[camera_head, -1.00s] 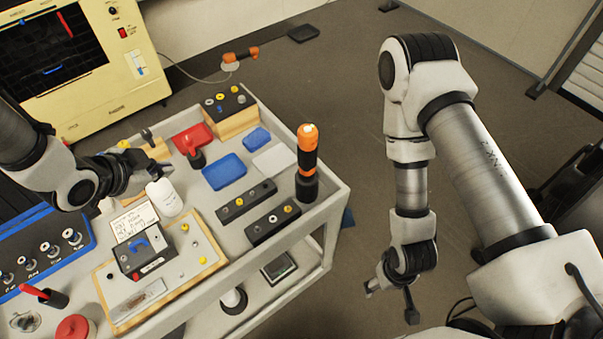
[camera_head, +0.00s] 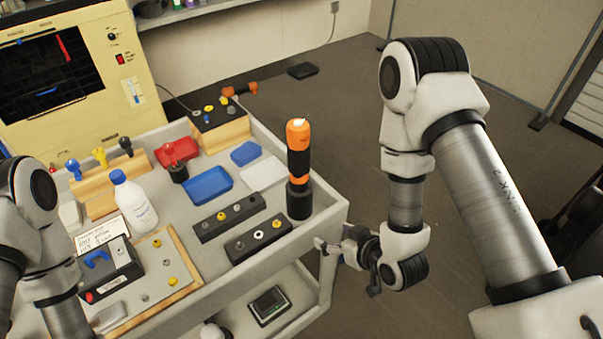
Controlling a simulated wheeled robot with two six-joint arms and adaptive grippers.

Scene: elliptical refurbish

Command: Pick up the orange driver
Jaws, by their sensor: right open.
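The orange driver (camera_head: 298,135), orange and black, stands upright in a black round holder (camera_head: 299,200) at the cart's right corner. My right gripper (camera_head: 347,264) is open and empty, just off the cart's right side. It is lower than the driver and to the right of it, apart from it. My left arm comes in at the lower left, but its gripper is out of the picture.
The cart top (camera_head: 322,205) holds a white bottle (camera_head: 134,200), a blue tray (camera_head: 208,185), a red tray (camera_head: 178,151) and two black blocks with knobs beside the driver. Another orange-handled tool (camera_head: 240,89) lies behind the cart.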

